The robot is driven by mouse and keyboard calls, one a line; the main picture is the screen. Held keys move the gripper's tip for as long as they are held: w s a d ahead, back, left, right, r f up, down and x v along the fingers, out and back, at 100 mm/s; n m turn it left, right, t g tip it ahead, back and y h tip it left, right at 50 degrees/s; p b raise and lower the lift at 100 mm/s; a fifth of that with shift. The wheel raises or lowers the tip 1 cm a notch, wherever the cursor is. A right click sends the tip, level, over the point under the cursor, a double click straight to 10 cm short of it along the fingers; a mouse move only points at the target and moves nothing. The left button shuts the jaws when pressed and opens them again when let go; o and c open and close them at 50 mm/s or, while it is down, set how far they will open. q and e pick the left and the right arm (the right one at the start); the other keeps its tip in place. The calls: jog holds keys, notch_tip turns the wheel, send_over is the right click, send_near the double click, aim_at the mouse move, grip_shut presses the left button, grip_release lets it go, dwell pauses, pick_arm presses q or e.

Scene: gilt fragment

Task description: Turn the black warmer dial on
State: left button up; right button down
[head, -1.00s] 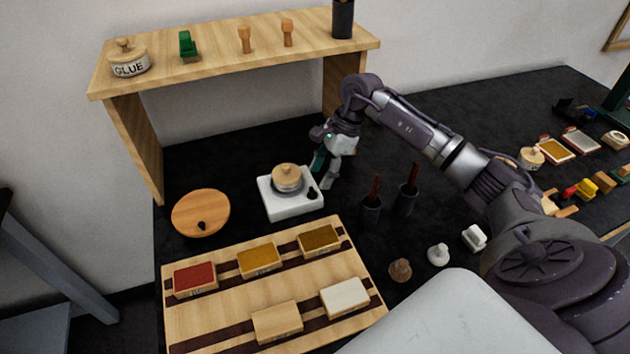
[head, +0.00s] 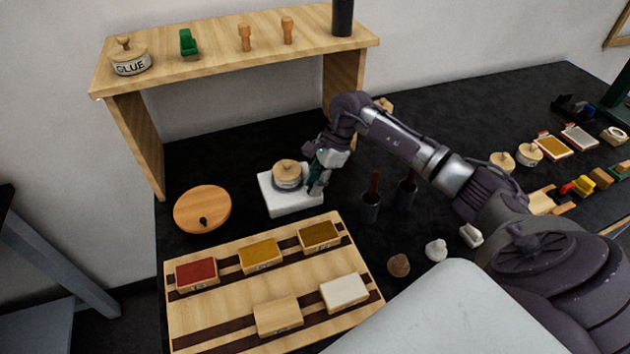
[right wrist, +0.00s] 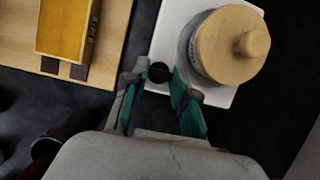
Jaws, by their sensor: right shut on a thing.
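The white warmer (head: 284,206) stands on the black table, with a small wood-lidded pot (head: 288,172) on top. My right gripper (head: 314,188) is at the warmer's right front corner and covers the dial in the head view. In the right wrist view the warmer (right wrist: 168,28) and pot (right wrist: 225,48) are beyond the fingers. The black dial (right wrist: 159,72) sits between the teal-padded fingertips of the right gripper (right wrist: 158,80), which are shut on it. I cannot tell how far the dial is turned. My left gripper is not in view.
A round wooden board (head: 202,211) lies left of the warmer. A striped wooden tray (head: 225,295) with several colored blocks is in front. Two dark cups (head: 370,208) with sticks stand to the right. A wooden shelf (head: 230,58) rises behind.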

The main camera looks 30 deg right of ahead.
jog(key=shift+m+b, duration=0.3)
jog(key=shift+m, duration=0.2)
jog(key=m+t+b, duration=0.1)
jog(key=m, duration=0.2)
jog(key=shift+s+f+h, duration=0.1)
jog(key=shift+s+h, duration=0.05)
jog(key=shift+h, duration=0.25)
jog(key=m+t+b, duration=0.1)
jog(key=m, duration=0.1)
jog(key=m+t+h+b, duration=0.1)
jog(key=m+b, duration=0.1)
jog(key=m, duration=0.1)
jog(key=shift+a, duration=0.2)
jog(key=m+h+b, duration=0.1)
jog(key=m, duration=0.1)
jog(key=m+h+b, duration=0.1)
jog(key=m+b, duration=0.1)
jog(key=shift+s+a+m+t, duration=0.1)
jog(key=shift+a+m+t, duration=0.05)
jog(key=shift+m+t, duration=0.2)
jog(key=shift+m+h+b, duration=0.8)
jog(key=shift+m+b, duration=0.25)
jog(key=shift+m, duration=1.1)
jog(key=shift+a, duration=0.1)
jog(key=c, duration=0.9)
grip_release()
